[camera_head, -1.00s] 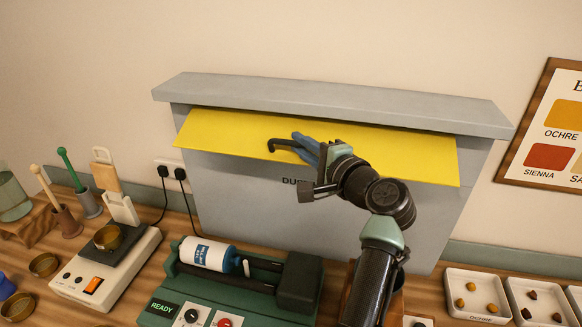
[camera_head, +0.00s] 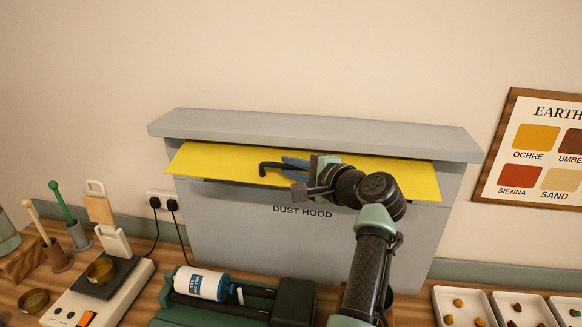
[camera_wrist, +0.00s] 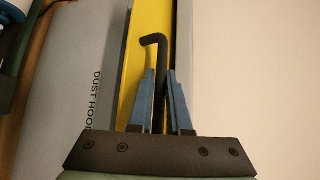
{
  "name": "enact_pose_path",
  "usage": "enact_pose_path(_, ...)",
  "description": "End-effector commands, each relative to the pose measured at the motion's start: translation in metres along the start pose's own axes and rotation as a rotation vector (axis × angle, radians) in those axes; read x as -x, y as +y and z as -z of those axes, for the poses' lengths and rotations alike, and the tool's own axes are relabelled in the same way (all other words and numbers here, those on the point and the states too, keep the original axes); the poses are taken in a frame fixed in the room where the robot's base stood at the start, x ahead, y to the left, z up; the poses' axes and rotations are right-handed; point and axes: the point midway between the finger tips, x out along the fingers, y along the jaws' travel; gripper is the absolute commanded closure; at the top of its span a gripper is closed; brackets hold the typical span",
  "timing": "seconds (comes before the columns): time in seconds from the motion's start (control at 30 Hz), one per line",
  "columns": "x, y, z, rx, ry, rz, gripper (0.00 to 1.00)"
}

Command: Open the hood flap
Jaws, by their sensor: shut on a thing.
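The hood flap (camera_head: 390,176) is a yellow panel across the front of the grey dust hood (camera_head: 380,232), tilted up and outward under the hood's top ledge. In the wrist view the flap (camera_wrist: 148,22) is a narrow yellow strip beside the lettered hood face. Its handle is a black bent bar (camera_head: 268,165), and the handle's hooked end (camera_wrist: 155,39) also shows in the wrist view. My gripper (camera_head: 288,166) is shut on the handle. In the wrist view its blue fingers (camera_wrist: 160,85) lie on either side of the bar. The handle's far mount is hidden by my gripper.
A green roller machine with a white bottle (camera_head: 200,283) stands below the hood. A scale with a dish (camera_head: 101,270) and pestles stand at left. White pigment trays (camera_head: 464,296) sit at right. A colour chart (camera_head: 540,150) hangs on the wall.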

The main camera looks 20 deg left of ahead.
Motion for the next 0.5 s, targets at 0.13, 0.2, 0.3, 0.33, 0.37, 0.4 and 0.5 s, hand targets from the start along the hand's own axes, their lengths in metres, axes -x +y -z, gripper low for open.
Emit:
enact_pose_path(0.13, 0.0000, -0.0001, 0.0005, 0.002, 0.002, 0.001, 0.64)
enact_pose_path(0.2, -0.0001, 0.0003, 0.0005, 0.002, 0.002, 0.000, 0.54)
enact_pose_path(0.3, -0.0003, 0.0012, 0.0004, 0.001, 0.001, -0.002, 0.54)
enact_pose_path(0.33, -0.0003, 0.0015, 0.0004, 0.001, 0.001, -0.002, 0.54)
enact_pose_path(0.37, -0.0003, 0.0017, 0.0004, 0.000, 0.001, -0.002, 0.54)
enact_pose_path(0.4, -0.0004, 0.0019, 0.0004, 0.000, 0.001, -0.003, 0.54)
enact_pose_path(0.5, 0.0008, 0.0027, 0.0006, -0.001, 0.001, -0.003, 0.54)
